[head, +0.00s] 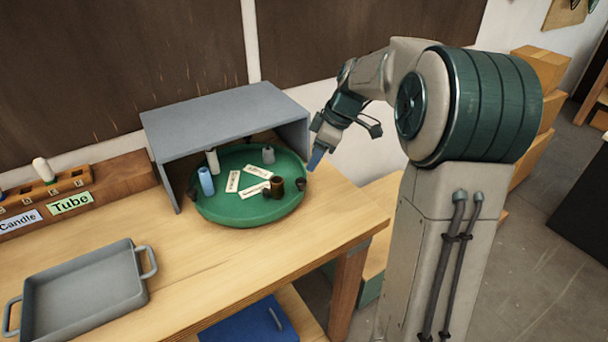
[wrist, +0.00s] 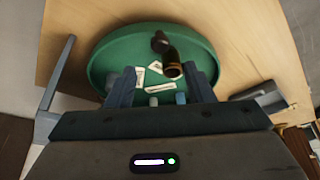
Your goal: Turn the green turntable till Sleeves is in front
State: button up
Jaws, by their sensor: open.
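The round green turntable (head: 236,212) sits on the wooden bench, partly under a grey shelf. It carries a blue cylinder, a white cylinder, a grey cylinder (head: 268,155), dark brown pieces (head: 277,187) and several white labels whose words are too small to read. I cannot tell which label says Sleeves. Dark knobs show at its rim, one at the right (head: 301,184). My gripper (head: 316,157) is open and empty, above and right of the turntable's right rim. In the wrist view the turntable (wrist: 105,52) lies beyond my two fingers (wrist: 160,88), with brown pieces between them.
The grey shelf (head: 225,115) covers the turntable's back part, with side panels left and right. A grey tray (head: 85,290) stands at the front left of the bench. A wooden rack with a Tube label (head: 70,203) is at the left. Bench in front of the turntable is clear.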

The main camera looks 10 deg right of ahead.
aim_at(301, 180)
jog(key=x, duration=0.8)
jog(key=shift+a+f+p, duration=0.1)
jog(key=shift+f+p, duration=0.05)
jog(key=shift+p, duration=0.2)
grip_shut()
